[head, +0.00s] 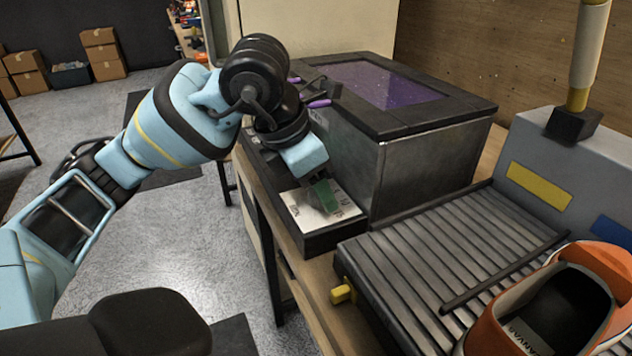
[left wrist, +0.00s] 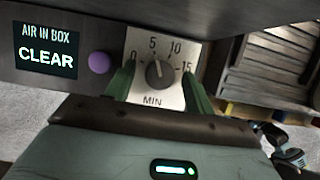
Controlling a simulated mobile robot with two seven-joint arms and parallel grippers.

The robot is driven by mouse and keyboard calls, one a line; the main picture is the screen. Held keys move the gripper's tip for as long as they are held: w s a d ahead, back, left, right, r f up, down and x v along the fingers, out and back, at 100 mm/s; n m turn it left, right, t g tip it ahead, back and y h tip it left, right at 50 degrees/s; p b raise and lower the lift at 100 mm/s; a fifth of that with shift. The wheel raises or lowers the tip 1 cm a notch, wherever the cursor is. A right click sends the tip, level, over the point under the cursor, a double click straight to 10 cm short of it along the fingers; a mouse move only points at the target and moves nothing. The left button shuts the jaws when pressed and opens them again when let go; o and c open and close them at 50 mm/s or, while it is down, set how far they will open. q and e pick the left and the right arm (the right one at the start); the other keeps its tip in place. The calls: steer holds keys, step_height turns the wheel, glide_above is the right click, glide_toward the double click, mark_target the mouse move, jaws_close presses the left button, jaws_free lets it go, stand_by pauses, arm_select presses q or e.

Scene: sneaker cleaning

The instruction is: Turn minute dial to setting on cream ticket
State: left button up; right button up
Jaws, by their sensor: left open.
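The minute dial (left wrist: 160,74) is a dark round knob on a pale plate marked 0, 5, 10, 15 and MIN. Its pointer mark appears to point up, near the 5. My left gripper (left wrist: 158,82) is open, with one green finger on each side of the knob; I cannot tell whether they touch it. In the head view my left gripper (head: 326,194) is over the pale dial plate (head: 302,214) on the box's front panel and hides the knob. I cannot make out a cream ticket in either view. My right gripper is not in view.
A display (left wrist: 47,48) reads "AIR IN BOX CLEAR", with a purple button (left wrist: 99,63) beside it. The grey box (head: 430,165) has a purple window on top. A slatted conveyor (head: 440,260) carries an orange sneaker (head: 495,325). Open floor lies left of the bench.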

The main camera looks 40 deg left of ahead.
mark_target(301, 208)
arm_select(q)
steer(key=shift+r, duration=0.1)
steer(key=shift+s+r, duration=0.1)
steer(key=shift+r, duration=0.2)
steer(key=p+v, duration=0.1)
steer(key=v, duration=0.6)
stand_by(0.3)
steer(key=shift+s, duration=0.1)
